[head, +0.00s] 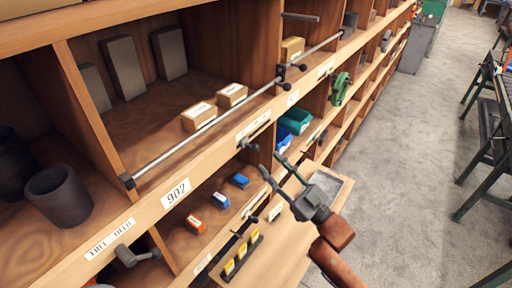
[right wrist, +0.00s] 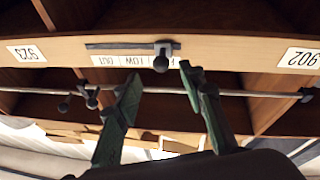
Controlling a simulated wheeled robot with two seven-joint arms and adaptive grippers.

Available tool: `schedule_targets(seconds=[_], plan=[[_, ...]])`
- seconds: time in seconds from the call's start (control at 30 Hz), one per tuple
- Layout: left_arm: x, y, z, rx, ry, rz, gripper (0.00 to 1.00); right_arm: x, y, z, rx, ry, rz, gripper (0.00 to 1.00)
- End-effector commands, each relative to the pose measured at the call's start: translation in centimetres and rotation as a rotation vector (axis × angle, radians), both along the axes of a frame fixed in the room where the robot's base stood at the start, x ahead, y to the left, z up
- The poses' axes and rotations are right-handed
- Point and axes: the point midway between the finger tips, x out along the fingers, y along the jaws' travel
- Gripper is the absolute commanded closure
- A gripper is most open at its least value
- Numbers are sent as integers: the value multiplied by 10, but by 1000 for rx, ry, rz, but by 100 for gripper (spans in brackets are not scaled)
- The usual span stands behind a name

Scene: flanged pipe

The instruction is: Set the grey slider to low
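A dark grey slider knob (head: 248,145) sits near the left end of a slot in the shelf edge, beside the 902 tag. In the right wrist view, upside down, the slider knob (right wrist: 161,57) is near the right end of its dark track (right wrist: 115,46). A white label strip (right wrist: 130,61) lies beside that track; its words are only partly readable. My right gripper (head: 273,163) is open and empty, in front of and just below the knob. In the right wrist view, the gripper's fingers (right wrist: 160,77) appear either side of the knob, apart from it. My left gripper is not visible.
A metal rail (head: 210,130) with dark end brackets runs along the shelf front above the slider. Below are orange and blue small items (head: 220,200) and another slot with a knob.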

Motion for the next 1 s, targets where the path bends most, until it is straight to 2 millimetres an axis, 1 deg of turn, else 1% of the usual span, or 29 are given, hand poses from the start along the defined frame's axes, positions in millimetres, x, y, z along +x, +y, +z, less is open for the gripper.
schedule_targets(seconds=[0.07, 0.23, 0.5, 0.7, 0.9, 1.0], plan=[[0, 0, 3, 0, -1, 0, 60, 2, 6, 7, 4, -8, 8, 63], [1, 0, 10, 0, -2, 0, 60, 18, 23, 19, 7, -9, 8, 63], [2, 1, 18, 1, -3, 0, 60, 41, 48, 30, 3, -6, 6, 63], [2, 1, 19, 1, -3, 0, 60, 47, 53, 31, 2, -5, 6, 63], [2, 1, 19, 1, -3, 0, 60, 47, 53, 31, 2, -5, 5, 63], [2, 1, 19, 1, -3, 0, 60, 47, 53, 31, 2, -5, 5, 70]])
